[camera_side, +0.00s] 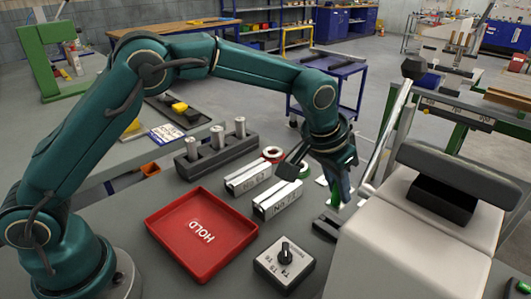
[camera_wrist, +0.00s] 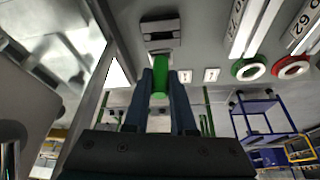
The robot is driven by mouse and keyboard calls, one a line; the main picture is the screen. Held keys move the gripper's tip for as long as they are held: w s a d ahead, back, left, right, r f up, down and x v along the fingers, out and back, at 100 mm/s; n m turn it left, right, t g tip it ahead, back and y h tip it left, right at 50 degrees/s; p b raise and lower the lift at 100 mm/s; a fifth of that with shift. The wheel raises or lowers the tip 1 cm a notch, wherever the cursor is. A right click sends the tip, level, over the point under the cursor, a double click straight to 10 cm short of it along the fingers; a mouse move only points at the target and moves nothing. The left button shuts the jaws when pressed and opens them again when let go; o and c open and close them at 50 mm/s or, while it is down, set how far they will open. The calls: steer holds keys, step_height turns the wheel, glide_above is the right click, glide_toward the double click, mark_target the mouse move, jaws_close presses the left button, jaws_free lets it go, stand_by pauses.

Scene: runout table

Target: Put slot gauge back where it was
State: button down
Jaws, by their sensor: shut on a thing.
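My gripper (camera_side: 343,196) points down near the right side of the bench, beside the pale machine. In the wrist view its two fingers (camera_wrist: 163,73) are closed on a green piece (camera_wrist: 160,82), which I take to be the slot gauge's grip. In the side view the fingers mostly hide the gauge. A dark slotted block (camera_wrist: 162,30) lies just beyond the fingertips in the wrist view; it appears low beside the gripper in the side view (camera_side: 327,226). I cannot tell whether the gauge touches this block.
A red HOLD tray (camera_side: 202,236), a knob box (camera_side: 284,264), two numbered grey blocks (camera_side: 248,178) and a dark rack of cylinders (camera_side: 216,153) stand left of the gripper. Red (camera_wrist: 291,67) and green (camera_wrist: 248,69) rings lie nearby. The pale machine (camera_side: 410,232) crowds the right side.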

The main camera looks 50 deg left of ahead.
mark_target(333, 198)
steer(key=shift+f, duration=2.05)
steer(key=shift+f, duration=0.45)
steer(key=c, duration=0.7)
jaws_free()
steer(key=shift+c, duration=0.2)
steer(key=shift+r, duration=0.15)
